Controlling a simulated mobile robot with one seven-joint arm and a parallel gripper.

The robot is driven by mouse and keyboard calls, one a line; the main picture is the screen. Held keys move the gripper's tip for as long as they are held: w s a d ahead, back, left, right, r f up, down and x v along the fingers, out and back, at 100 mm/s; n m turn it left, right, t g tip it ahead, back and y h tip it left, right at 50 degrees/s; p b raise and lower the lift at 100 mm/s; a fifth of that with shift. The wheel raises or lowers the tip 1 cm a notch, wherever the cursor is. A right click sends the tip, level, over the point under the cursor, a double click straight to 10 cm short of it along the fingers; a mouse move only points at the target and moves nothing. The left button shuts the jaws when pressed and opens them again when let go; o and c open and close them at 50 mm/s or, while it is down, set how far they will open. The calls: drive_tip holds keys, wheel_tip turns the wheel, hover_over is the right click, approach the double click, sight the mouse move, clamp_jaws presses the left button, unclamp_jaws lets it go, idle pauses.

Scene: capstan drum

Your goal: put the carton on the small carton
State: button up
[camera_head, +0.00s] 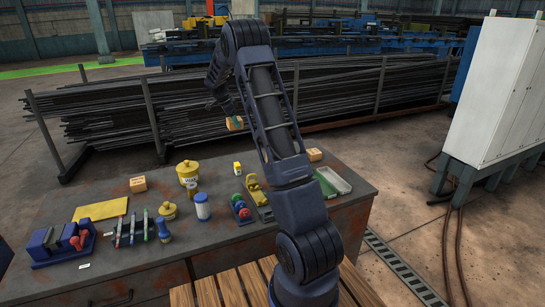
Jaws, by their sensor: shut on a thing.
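My gripper (230,113) is above the far part of the workbench, partly hidden behind my own arm links. It is shut on a small orange-brown carton (235,124), held in the air clear of the bench top. A tan carton (138,184) stands on the bench at the left. Another small tan carton (314,155) stands near the far right, just right of my arm. I cannot tell from this view which of these two is the small carton.
The grey workbench (120,262) holds a yellow tub (188,171), a blue-and-white jar (202,207), a small yellow block (237,168), a green-and-grey tray (331,182), a blue vise (63,243) and several tools. Racks of dark bars (370,95) stand behind the bench.

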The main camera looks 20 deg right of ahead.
drive_tip(key=s+d+r, duration=0.2)
drive_tip(key=s+d, duration=0.4)
drive_tip(key=d, duration=0.3)
drive_tip(key=s+d+r, duration=0.3)
drive_tip(key=s+d, duration=0.4)
drive_tip(key=d, duration=0.2)
wheel_tip(320, 180, down, 19)
drive_tip(key=shift+w+f, duration=0.15)
drive_tip(key=shift+f, duration=0.05)
drive_tip(key=shift+f, duration=0.15)
drive_tip(key=o, duration=1)
drive_tip(key=shift+o, duration=0.2)
